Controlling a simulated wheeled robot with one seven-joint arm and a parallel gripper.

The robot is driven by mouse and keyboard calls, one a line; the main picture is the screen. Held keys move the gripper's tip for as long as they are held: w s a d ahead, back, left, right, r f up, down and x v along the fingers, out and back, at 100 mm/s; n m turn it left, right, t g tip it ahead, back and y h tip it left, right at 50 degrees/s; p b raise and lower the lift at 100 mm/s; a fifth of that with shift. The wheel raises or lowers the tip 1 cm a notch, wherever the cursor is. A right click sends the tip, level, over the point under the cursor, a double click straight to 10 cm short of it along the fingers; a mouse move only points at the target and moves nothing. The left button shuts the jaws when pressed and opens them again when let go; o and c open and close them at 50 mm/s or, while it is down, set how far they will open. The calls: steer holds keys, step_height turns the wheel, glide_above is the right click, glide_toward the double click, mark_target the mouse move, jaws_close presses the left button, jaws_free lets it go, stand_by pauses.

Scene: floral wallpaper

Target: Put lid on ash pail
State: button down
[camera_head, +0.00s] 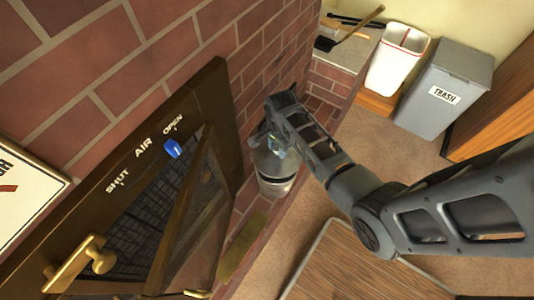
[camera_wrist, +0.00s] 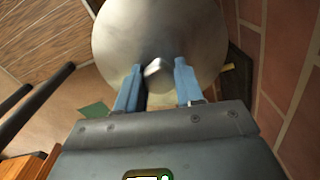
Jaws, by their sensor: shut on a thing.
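The ash pail (camera_head: 277,182) is a grey metal cylinder with a dark band, on the brick ledge beside the stove. My gripper (camera_head: 277,142) is over its top in the head view. In the wrist view, my gripper (camera_wrist: 157,80) has its blue fingers on either side of a small metal handle on the round, shiny lid (camera_wrist: 160,30), and is shut on it. The lid fills the upper middle of that view. My arm and gripper hide much of the pail's top, so I cannot tell whether the lid is seated on the rim or just above it.
The stove door (camera_head: 190,215) stands ajar left of the pail. The brick wall (camera_head: 230,40) rises close behind. A white bin (camera_head: 398,62) and a grey trash bin (camera_head: 447,90) stand at the upper right. A wooden board (camera_head: 345,265) lies at the lower middle.

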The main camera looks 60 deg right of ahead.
mark_target(277, 157)
steer(key=shift+d+f, duration=0.2)
steer(key=shift+d, duration=0.05)
step_height(277, 157, down, 4)
steer(key=b, duration=0.4)
steer(key=shift+f+b, duration=0.25)
steer(key=shift+b, duration=0.05)
steer(key=shift+f+b, duration=0.55)
steer(key=shift+f, duration=0.25)
steer(key=shift+a+r+p, duration=0.1)
steer(key=shift+p, duration=0.3)
stand_by(0.3)
steer(key=shift+f, duration=0.25)
stand_by(1.4)
steer(key=c, duration=0.6)
jaws_free()
steer(key=shift+c, duration=0.2)
steer(key=shift+o, duration=0.3)
